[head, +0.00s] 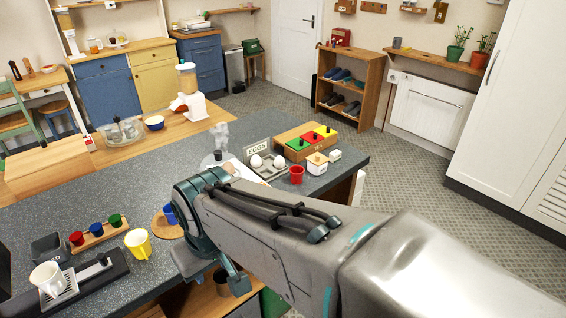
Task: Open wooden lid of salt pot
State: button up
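A small white pot with a wooden lid (316,163), which looks like the salt pot, stands on the dark speckled counter (240,140) near its right end. The lid appears to sit on top, closed. It is small in this view, so its fine detail cannot be made out. My arm reaches in from the lower right across the counter's front edge. My gripper (218,268) is at the arm's far end, lower and to the left of the pot and well apart from it. My own wrist partly hides the gripper, and its fingers are not clear.
Close to the pot are a red cup (296,175), an egg tray (265,167) and a wooden box with coloured compartments (305,142). A yellow cup (138,243) and a rack of coloured cups (97,231) stand at the left. The counter's middle left is fairly clear.

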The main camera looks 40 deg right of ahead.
aim_at(317, 159)
jog(key=u, duration=0.25)
jog(key=k, duration=0.5)
jog(key=z, duration=0.85)
jog(key=i, duration=0.8)
jog(key=z, duration=0.95)
jog(key=k, duration=0.5)
jog(key=z, duration=0.7)
jog(key=i, duration=0.7)
jog(key=u, duration=0.5)
